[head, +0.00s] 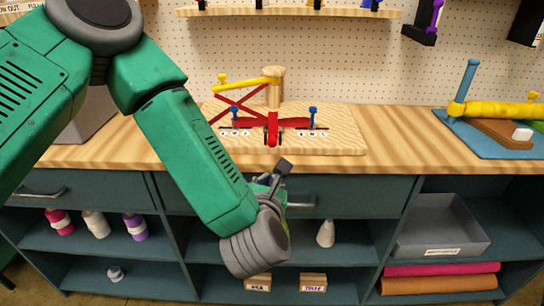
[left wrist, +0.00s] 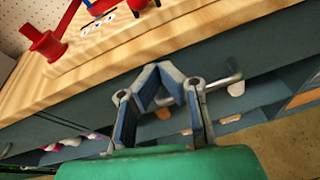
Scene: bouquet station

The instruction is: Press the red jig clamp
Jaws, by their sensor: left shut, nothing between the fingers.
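The red jig clamp (head: 272,130) stands at the front middle of a wooden jig board (head: 345,140) on the workbench. My right gripper is not in view.
A wooden post (head: 274,88) with a yellow arm (head: 240,83) and crossed red bars rises behind the clamp. Blue pegs (head: 313,117) flank it. A drawer handle (head: 302,200) is close to my left gripper. The bench top (head: 400,150) right of the board is clear.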

